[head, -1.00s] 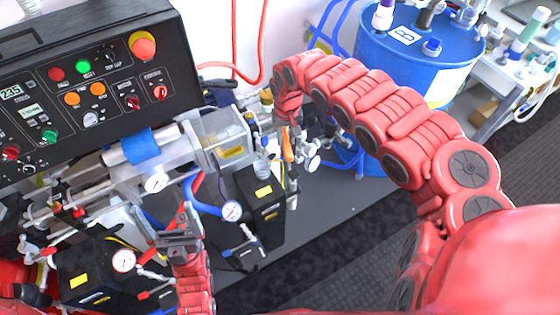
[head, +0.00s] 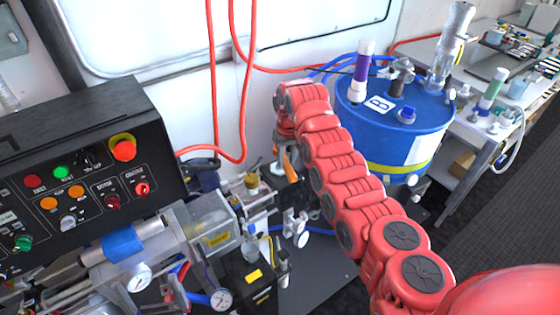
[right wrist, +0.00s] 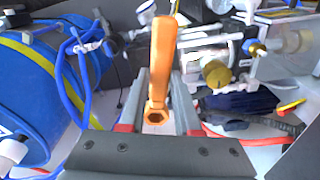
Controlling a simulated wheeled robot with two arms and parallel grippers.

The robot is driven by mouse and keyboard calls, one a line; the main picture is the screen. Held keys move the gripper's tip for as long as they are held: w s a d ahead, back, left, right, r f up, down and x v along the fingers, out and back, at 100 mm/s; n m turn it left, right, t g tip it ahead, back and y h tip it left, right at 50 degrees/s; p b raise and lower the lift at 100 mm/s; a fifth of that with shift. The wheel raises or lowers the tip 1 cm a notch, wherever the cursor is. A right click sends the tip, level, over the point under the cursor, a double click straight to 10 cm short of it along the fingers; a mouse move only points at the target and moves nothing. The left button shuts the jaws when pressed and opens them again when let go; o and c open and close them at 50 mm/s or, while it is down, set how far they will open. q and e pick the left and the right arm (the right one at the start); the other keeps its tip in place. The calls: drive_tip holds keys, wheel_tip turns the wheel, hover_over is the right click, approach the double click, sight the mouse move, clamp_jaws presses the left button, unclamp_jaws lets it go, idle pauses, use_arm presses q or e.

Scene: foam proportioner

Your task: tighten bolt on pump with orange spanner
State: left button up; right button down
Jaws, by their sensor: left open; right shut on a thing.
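The orange spanner (head: 291,160) shows below my right gripper (head: 284,143), which is raised between the pump machinery and the blue drum. In the right wrist view the spanner (right wrist: 161,70) stands between the grey fingers of my right gripper (right wrist: 159,95), shut on it, with its ring end towards the camera. The pump machinery (head: 205,232), with a clear-sided box and a brass fitting (head: 252,183), lies left of the spanner. I cannot pick out the bolt.
A black control panel (head: 75,180) stands at the left. The blue drum (head: 395,125) with bottles on top stands behind my right arm. Red hoses (head: 247,90) hang along the wall. Pressure gauges (head: 139,277) stick up near the pump. Dark floor is free at the right.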

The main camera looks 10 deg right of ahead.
drive_tip(key=shift+s, duration=0.15)
drive_tip(key=shift+f, duration=2.6)
drive_tip(key=shift+f+b, duration=0.3)
drive_tip(key=shift+f, duration=0.05)
drive_tip(key=shift+s+a+f, duration=0.1)
drive_tip(key=shift+f, duration=0.1)
drive_tip(key=shift+w+f, duration=0.2)
drive_tip(key=shift+w, duration=0.05)
drive_tip(key=shift+s+r, duration=0.1)
